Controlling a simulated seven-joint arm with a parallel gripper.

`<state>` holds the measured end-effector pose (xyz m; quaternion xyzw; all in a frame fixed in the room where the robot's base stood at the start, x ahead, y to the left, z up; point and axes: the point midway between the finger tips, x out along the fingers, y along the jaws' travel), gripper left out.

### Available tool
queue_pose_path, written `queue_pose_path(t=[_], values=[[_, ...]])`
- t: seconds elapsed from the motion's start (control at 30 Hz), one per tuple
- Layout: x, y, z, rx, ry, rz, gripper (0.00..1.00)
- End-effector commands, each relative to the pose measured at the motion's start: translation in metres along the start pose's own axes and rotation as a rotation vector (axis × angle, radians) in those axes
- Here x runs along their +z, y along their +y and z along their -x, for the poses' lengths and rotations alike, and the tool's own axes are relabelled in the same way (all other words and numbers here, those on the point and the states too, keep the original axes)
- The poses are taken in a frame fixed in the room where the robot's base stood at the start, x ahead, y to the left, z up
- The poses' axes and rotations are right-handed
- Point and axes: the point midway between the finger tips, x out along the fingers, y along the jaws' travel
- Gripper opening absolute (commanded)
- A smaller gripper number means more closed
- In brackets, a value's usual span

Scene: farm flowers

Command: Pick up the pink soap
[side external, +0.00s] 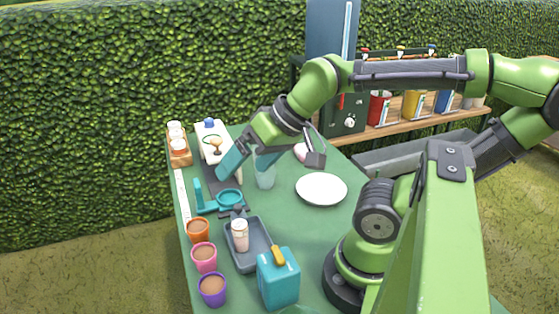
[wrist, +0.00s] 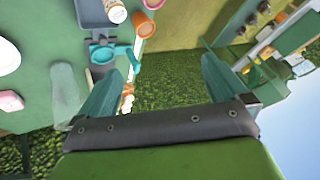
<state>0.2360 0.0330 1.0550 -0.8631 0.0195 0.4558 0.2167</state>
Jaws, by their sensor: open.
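A small pale pink piece, likely the pink soap (side external: 300,152), lies on the green table at the far right, partly hidden behind one of my gripper's fingers in the side view. In the wrist view the pink soap (wrist: 11,101) is at the left edge, well outside my fingers. My gripper (side external: 270,165) is open and empty above the table, its teal fingers spread wide. In the wrist view my gripper (wrist: 160,66) has only hedge and grass between its fingers.
A clear glass (side external: 265,173) stands below my gripper, and a white plate (side external: 321,189) lies to its right. A teal ring holder (side external: 229,199), grey tray (side external: 262,257), teal box (side external: 279,280) and several coloured pots fill the near left. Clear table lies around the plate.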

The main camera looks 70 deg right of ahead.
Motion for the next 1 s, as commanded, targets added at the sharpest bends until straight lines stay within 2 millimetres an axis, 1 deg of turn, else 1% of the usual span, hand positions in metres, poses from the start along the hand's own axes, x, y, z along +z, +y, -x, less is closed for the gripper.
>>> queue_pose_path(t=[0.13,0.23,0.27,0.37,0.4,0.47,0.5,0.57,0.6,0.67,0.7,0.77,0.8,0.83,0.87,0.9,0.97,1.0], values=[[-0.001,0.002,0.0,0.005,0.002,-0.007,1.0],[-0.004,0.016,-0.01,0.046,-0.029,-0.059,1.0],[-0.008,0.022,-0.013,0.061,-0.038,-0.084,1.0],[-0.037,0.047,-0.022,0.121,-0.057,-0.192,1.0],[-0.052,0.06,-0.025,0.149,-0.066,-0.255,1.0],[-0.076,0.084,-0.029,0.192,-0.078,-0.362,1.0],[-0.091,0.102,-0.031,0.221,-0.084,-0.438,1.0],[-0.112,0.131,-0.033,0.265,-0.092,-0.559,1.0],[-0.124,0.152,-0.034,0.296,-0.095,-0.639,1.0],[-0.14,0.186,-0.034,0.343,-0.099,-0.766,1.0],[-0.149,0.21,-0.034,0.376,-0.1,-0.852,1.0],[-0.16,0.247,-0.033,0.427,-0.098,-0.981,1.0],[-0.165,0.273,-0.032,0.462,-0.095,-1.069,1.0],[-0.168,0.292,-0.03,0.49,-0.093,-1.136,1.0],[-0.17,0.312,-0.029,0.519,-0.089,-1.201,1.0],[-0.172,0.338,-0.027,0.557,-0.082,-1.294,1.0],[-0.172,0.375,-0.022,0.616,-0.068,-1.426,1.0],[-0.172,0.398,-0.019,0.653,-0.056,-1.511,1.0]])
